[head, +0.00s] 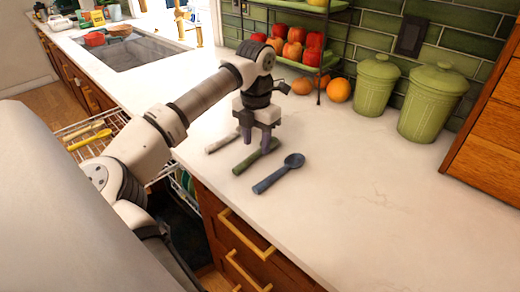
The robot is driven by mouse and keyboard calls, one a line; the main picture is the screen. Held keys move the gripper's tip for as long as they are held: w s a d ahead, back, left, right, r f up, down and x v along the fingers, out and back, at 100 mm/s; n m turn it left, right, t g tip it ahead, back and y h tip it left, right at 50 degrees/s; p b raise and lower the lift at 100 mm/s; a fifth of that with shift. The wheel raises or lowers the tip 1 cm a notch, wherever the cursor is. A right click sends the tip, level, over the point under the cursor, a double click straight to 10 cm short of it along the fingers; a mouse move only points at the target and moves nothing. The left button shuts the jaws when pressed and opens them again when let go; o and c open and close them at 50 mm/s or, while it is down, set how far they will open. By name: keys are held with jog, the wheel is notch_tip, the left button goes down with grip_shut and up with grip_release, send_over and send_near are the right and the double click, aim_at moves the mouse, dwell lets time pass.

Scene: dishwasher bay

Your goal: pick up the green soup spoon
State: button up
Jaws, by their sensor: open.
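A green utensil (248,161), which appears to be the green soup spoon, lies on the white countertop near its front edge. Its far end is hidden behind my gripper (257,147). My gripper points straight down over the far part of the green utensil, with its fingertips close to it. The jaws are open, with one finger to each side. I cannot tell whether the fingers touch the utensil.
A dark blue spoon (279,173) lies just right of the green one, and a pale utensil (222,142) lies to the left. Oranges (338,90), a fruit rack (311,58) and green canisters (432,102) stand behind. The counter is clear to the right. An open dishwasher rack (92,133) is at left.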

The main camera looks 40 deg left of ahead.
aim_at(256, 155)
jog(key=shift+f, duration=1.45)
jog(key=shift+c, duration=0.4)
grip_shut()
jog(key=shift+r, duration=0.15)
